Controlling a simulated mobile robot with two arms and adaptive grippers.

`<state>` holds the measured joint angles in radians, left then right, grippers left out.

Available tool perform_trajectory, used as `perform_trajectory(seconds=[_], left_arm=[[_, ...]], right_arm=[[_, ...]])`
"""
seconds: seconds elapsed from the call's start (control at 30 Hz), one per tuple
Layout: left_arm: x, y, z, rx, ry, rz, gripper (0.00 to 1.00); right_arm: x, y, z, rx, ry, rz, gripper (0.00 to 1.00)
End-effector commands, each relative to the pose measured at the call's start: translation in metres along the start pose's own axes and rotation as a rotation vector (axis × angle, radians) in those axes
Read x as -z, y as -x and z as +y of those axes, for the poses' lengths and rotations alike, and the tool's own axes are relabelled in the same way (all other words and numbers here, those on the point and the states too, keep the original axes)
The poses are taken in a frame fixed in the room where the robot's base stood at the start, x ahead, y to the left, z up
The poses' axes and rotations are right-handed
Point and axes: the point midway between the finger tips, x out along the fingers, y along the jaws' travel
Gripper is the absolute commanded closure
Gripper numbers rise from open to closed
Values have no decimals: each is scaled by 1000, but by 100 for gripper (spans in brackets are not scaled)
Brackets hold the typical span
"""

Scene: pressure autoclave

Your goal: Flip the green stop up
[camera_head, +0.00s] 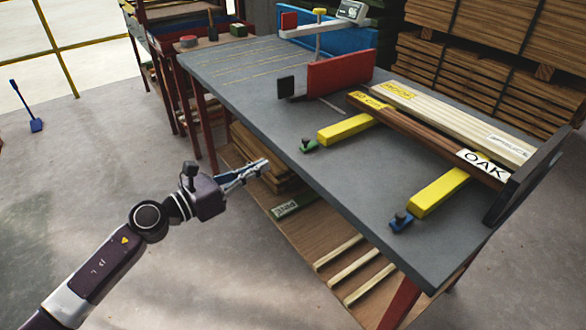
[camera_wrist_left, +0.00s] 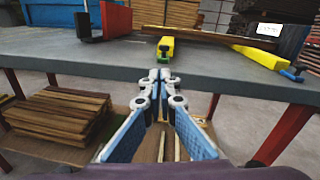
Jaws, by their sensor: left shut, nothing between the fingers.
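The green stop (camera_head: 308,145) sits at the near end of a yellow bar (camera_head: 345,129), close to the front edge of the grey table. It also shows in the left wrist view (camera_wrist_left: 165,54), just beyond the tips of my left gripper. My left gripper (camera_head: 264,164) is shut and empty, in front of the table edge and to the left of the stop, apart from it. Its closed fingers also show in the left wrist view (camera_wrist_left: 160,74). My right gripper is not in either view.
A blue stop (camera_head: 401,221) sits on a second yellow bar (camera_head: 438,193). Wooden boards, one labelled OAK (camera_head: 481,165), lie across the bars. A red fence (camera_head: 340,73) stands on the table (camera_head: 240,85). A lower shelf (camera_head: 330,232) holds wood pieces.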

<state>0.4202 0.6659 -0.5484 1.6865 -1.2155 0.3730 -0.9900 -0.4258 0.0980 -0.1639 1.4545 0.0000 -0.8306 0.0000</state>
Motion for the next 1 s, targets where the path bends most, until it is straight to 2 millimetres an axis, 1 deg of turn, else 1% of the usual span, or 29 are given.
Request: perform_trajectory(seconds=[0.03, 0.13, 0.4, 0.53, 0.67, 0.83, 1.0], left_arm=[[0, 0, -4, 12, -37, 3, 100], [-3, -1, -7, 21, -68, 6, 100], [-4, -1, -7, 20, -65, 5, 100], [-5, -8, -7, 19, -64, 2, 100], [-6, -27, -8, 20, -62, 1, 100], [-5, -60, -8, 20, -60, 1, 100], [-4, -86, -8, 19, -60, 2, 100]], right_arm=[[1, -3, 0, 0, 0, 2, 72], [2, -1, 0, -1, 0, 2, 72], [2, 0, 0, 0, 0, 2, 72], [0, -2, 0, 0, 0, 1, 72], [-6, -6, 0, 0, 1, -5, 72], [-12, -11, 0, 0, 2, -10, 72], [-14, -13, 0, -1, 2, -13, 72]])
